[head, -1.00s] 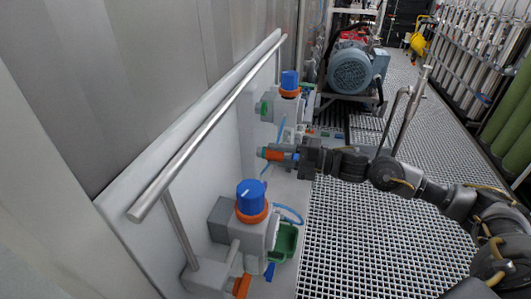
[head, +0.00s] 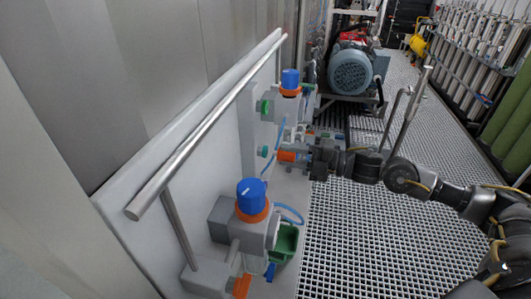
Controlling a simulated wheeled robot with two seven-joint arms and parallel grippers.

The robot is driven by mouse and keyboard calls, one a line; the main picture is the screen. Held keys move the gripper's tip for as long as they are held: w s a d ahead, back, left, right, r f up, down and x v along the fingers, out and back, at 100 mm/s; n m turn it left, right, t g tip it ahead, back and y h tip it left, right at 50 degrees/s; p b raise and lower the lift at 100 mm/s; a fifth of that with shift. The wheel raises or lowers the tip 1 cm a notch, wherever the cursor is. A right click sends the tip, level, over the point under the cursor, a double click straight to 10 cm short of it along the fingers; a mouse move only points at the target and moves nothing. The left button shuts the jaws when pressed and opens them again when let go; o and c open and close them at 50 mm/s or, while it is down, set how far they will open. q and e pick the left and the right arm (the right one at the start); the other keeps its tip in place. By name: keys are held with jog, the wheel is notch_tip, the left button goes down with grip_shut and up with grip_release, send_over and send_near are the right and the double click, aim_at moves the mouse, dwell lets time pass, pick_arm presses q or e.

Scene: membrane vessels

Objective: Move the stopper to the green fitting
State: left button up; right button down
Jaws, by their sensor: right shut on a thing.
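An orange stopper (head: 287,156) is at the tip of my right gripper (head: 308,158), which is shut on it. The stopper points left towards the pale panel. A small green fitting (head: 263,151) on the panel shows just left of the stopper's end, with a narrow gap between them in the picture. Another green fitting (head: 264,107) sits higher up and farther back, beside the far valve. I cannot tell which green fitting is meant. My left gripper is not in view.
A near valve with a blue knob (head: 251,193) and orange collar stands below, with a green cup (head: 285,244) beside it. A far valve with a blue knob (head: 290,79) stands behind. A metal rail (head: 205,125) runs along the panel. The grating floor (head: 350,235) is open on the right.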

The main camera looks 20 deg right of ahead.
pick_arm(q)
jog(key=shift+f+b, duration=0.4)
pick_arm(e)
jog(key=shift+v, duration=1.55)
jog(key=shift+a, duration=0.1)
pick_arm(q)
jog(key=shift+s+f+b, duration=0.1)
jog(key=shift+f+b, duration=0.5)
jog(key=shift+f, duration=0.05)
pick_arm(e)
jog(key=s+a+f+m+t+h, duration=0.4)
jog(key=s+a+f+t+h, duration=0.1)
jog(key=f, duration=0.5)
jog(key=s+a+h, duration=0.1)
jog(key=s+a, duration=0.1)
jog(key=a, duration=0.1)
jog(key=shift+s+m, duration=0.2)
jog(key=shift+m, duration=0.2)
jog(key=shift+d, duration=0.15)
